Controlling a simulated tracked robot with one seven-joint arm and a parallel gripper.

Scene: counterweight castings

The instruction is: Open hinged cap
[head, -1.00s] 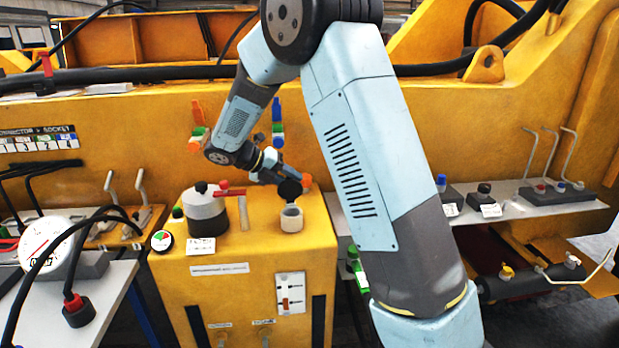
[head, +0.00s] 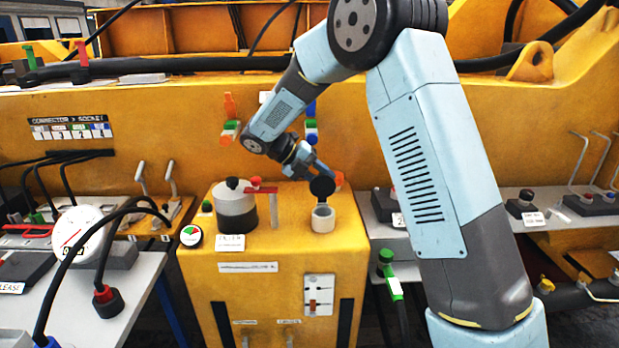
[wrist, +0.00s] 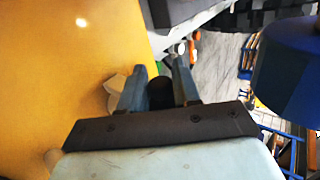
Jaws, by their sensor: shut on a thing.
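The hinged cap (head: 322,187) is a dark round disc standing tilted up above a small whitish cylindrical neck (head: 323,220) on top of the yellow cabinet. The neck's mouth shows open below it. My gripper (head: 326,173) reaches in from the upper left, with its fingertips at the cap. In the wrist view, my two blue-grey fingers (wrist: 160,88) close on the dark cap (wrist: 160,94) between them. The cap's hinge is too small to make out.
A grey and white canister (head: 237,212) with a black knob and a red lever (head: 262,189) stands left of the neck on the yellow cabinet (head: 270,300). A yellow wall rises behind. A round gauge (head: 76,230) stands on the left table.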

